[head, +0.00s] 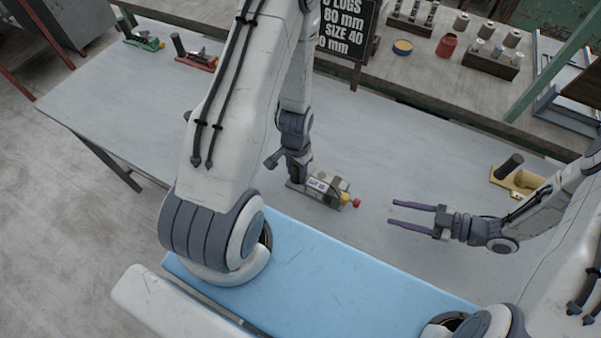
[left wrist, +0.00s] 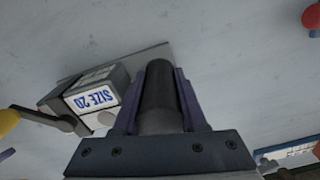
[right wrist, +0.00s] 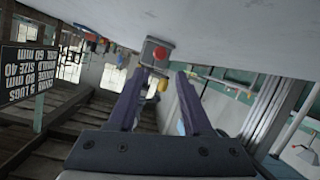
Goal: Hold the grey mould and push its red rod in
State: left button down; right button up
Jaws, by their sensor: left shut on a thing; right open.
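The grey mould (head: 327,187) stands on the table, with a white label that reads SIZE 20 in the left wrist view (left wrist: 93,97). Its dark upright handle (left wrist: 160,100) is between the fingers of my left gripper (head: 298,177), which is shut on it. A yellow knob (head: 345,198) and the red rod's end (head: 357,203) stick out on the mould's right side. My right gripper (head: 392,213) is open and empty, to the right of the rod and apart from it. In the right wrist view the red end (right wrist: 160,53) shows ahead between the fingers.
A yellow mould (head: 519,181) lies at the right; a red one (head: 196,61) and a green one (head: 145,42) are at the far left. A black sign (head: 347,27) stands at the back. A rear bench holds cylinders and a red jar (head: 447,45). The table around the grey mould is clear.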

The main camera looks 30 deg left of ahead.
dwell(0.8)
jog(key=c, duration=0.4)
grip_shut()
jog(key=m, duration=0.2)
jog(key=d+m, duration=0.1)
jog(key=m, duration=0.1)
jog(key=r+m, duration=0.1)
jog(key=shift+d+m+h, duration=0.25)
jog(key=shift+m+h, duration=0.05)
jog(key=shift+m, duration=0.1)
jog(key=m, duration=0.3)
jog(key=d+m, duration=0.1)
jog(key=shift+r, duration=0.3)
jog(key=m, duration=0.2)
jog(key=d+m, duration=0.1)
jog(key=m, duration=0.1)
jog(key=r+m+h, duration=0.1)
jog(key=m, duration=0.1)
jog(key=shift+s+d+m, duration=0.15)
jog(key=shift+d+m, duration=0.15)
jog(key=shift+d, duration=0.05)
jog(key=m, duration=0.3)
jog(key=d+m, duration=0.1)
jog(key=m, duration=0.1)
jog(key=shift+s+r+t, duration=0.2)
jog(key=shift+r+t, duration=0.05)
jog(key=shift+t, duration=0.05)
